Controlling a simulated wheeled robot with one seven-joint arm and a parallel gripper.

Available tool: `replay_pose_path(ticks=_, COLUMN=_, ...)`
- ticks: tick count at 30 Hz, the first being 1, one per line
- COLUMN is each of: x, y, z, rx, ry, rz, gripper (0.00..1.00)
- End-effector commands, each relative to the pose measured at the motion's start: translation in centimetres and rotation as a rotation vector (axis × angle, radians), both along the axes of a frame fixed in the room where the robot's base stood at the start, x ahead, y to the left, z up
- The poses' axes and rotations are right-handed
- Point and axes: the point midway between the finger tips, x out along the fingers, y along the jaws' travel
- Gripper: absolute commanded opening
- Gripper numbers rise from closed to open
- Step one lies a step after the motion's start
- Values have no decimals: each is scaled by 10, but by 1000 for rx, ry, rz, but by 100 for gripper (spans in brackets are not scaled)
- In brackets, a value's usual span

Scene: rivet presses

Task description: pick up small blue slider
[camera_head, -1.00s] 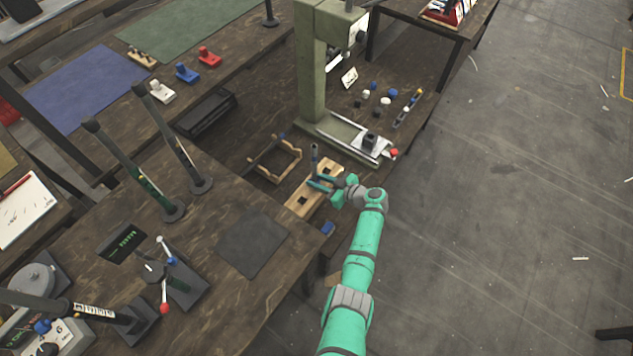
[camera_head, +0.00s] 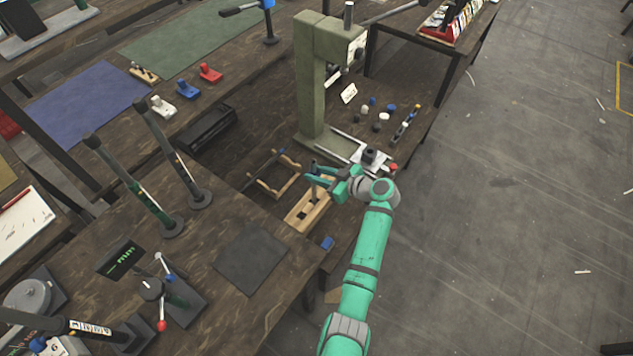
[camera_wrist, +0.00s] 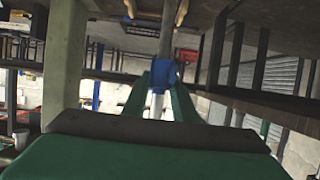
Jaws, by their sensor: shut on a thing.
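My gripper (camera_head: 318,180) is above the far end of a light wooden block with dark holes (camera_head: 296,219). In the wrist view, its green fingertips (camera_wrist: 162,82) are closed on a blue piece (camera_wrist: 158,70). A grey rod runs up from this piece and a pale rod shows below it. In the head view the held piece is small and mostly hidden by the fingers. A small blue block (camera_head: 327,243) lies near the bench edge, in front of the wooden block. A larger blue piece (camera_head: 188,90) stands on the back bench.
A green-grey press (camera_head: 312,90) stands behind my gripper, with a metal base plate. A wooden cradle (camera_head: 275,180) is left of the wooden block. Several small knobs (camera_head: 384,116) lie right of the press. The floor at right is open.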

Motion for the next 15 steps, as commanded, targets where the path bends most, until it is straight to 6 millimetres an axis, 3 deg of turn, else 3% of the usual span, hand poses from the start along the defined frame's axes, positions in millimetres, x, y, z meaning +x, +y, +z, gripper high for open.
replay_pose_path(ticks=15, x=1, y=0, z=89, rx=-2, ry=-4, rz=1, gripper=4)
